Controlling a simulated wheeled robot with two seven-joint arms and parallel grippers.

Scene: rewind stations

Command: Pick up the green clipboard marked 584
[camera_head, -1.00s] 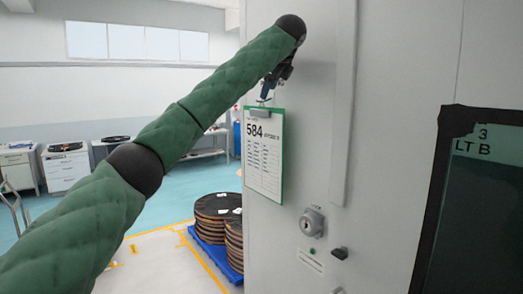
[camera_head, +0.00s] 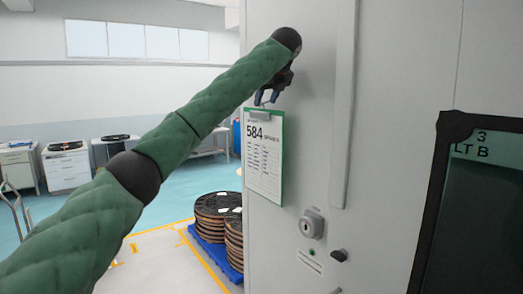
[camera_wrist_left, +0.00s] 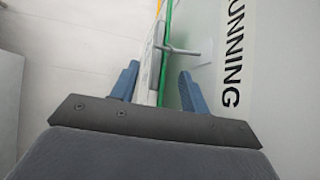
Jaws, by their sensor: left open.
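The green clipboard (camera_head: 279,175) marked 584 hangs upright on the side of a grey cabinet, with a white printed sheet on its front and a metal clip at its top. My left gripper (camera_head: 266,98) is at the clipboard's top edge, blue fingers pointing down, open. In the left wrist view the clipboard shows edge-on, its green edge (camera_wrist_left: 165,45) running up between the two spread fingers of the gripper (camera_wrist_left: 158,70). A thin grey bar crosses near it. I cannot tell whether either finger touches it. My right gripper is not in view.
The grey cabinet (camera_head: 400,60) fills the right side, with a keyed lock (camera_head: 311,224) and a black knob (camera_head: 339,254) low on it. A dark display (camera_head: 475,215) stands at the right. Reels (camera_head: 215,210) sit on a blue pallet behind, on open floor.

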